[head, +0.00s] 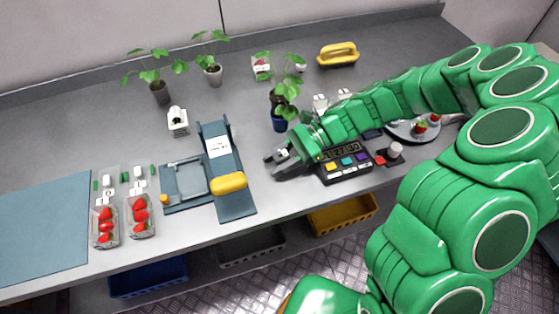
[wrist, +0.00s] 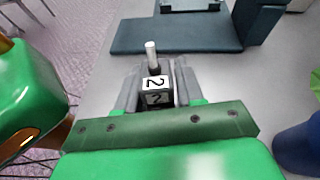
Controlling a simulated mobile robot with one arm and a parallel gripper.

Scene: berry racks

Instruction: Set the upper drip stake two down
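A dark block with a white label reading 2 (wrist: 157,84) and a pale metal pin (wrist: 152,52) sticking out of it sits between the fingers of my gripper (wrist: 157,88) in the wrist view. The fingers close on it from both sides. I take it for drip stake two. In the head view my gripper (head: 272,166) is over the front part of the bench, left of the black device, with a small white label showing at its fingers. The stake is mostly hidden there. I cannot tell whether its lower end touches the bench.
A blue-grey press with a yellow handle (head: 228,184) stands left of my gripper. The black device with coloured buttons (head: 346,162) is close on the right. Strawberry punnets (head: 122,234) lie further left.

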